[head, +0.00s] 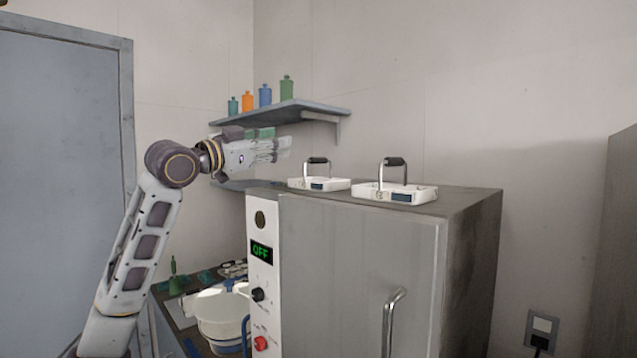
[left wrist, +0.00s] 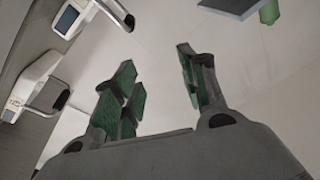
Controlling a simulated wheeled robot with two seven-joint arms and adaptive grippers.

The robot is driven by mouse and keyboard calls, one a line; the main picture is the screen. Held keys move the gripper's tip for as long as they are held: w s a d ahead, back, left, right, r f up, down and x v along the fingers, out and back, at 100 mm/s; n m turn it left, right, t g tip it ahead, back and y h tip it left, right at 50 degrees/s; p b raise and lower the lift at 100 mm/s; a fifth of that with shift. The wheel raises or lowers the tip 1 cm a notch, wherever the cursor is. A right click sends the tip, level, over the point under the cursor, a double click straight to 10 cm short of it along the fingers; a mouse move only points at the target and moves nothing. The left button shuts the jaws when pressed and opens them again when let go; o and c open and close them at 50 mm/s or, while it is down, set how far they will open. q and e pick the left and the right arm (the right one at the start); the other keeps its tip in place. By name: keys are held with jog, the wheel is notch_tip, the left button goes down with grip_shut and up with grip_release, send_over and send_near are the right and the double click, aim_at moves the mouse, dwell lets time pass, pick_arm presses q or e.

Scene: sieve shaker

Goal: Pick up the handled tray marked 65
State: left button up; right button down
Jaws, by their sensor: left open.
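Two white handled trays with black grips stand on top of a grey cabinet: a rear-left tray (head: 300,183) and a nearer right tray (head: 372,191). Each has a dark label on its front; I cannot read the number 65 on either. My left gripper (head: 284,149) is open and empty, in the air to the left of and above the rear-left tray, pointing right. In the left wrist view, its green-padded fingers (left wrist: 158,75) stand apart with only wall between them. Both trays show at the left edge there, outside the fingers. My right gripper is not in view.
The grey cabinet (head: 350,270) has a door handle and a panel reading OFF. A wall shelf (head: 310,107) with several coloured bottles is just behind and above my left gripper. A white bowl (head: 220,318) stands on a lower bench at left. The air above the trays is clear.

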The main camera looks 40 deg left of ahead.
aim_at(305, 161)
pick_arm(q)
jog(key=f, duration=0.1)
jog(key=f+g, duration=0.1)
jog(key=d+f+m+g, duration=0.1)
jog(key=f, duration=0.1)
jog(key=shift+w+f, duration=0.1)
jog(key=shift+w, duration=0.1)
jog(key=w+p, duration=0.1)
jog(key=w, duration=0.2)
jog(key=w+p, duration=0.1)
jog(key=w, duration=0.2)
jog(key=shift+w+d, duration=0.2)
jog(key=shift+w, duration=0.2)
jog(key=shift+w+p, duration=0.35)
jog(key=shift+w, duration=0.5)
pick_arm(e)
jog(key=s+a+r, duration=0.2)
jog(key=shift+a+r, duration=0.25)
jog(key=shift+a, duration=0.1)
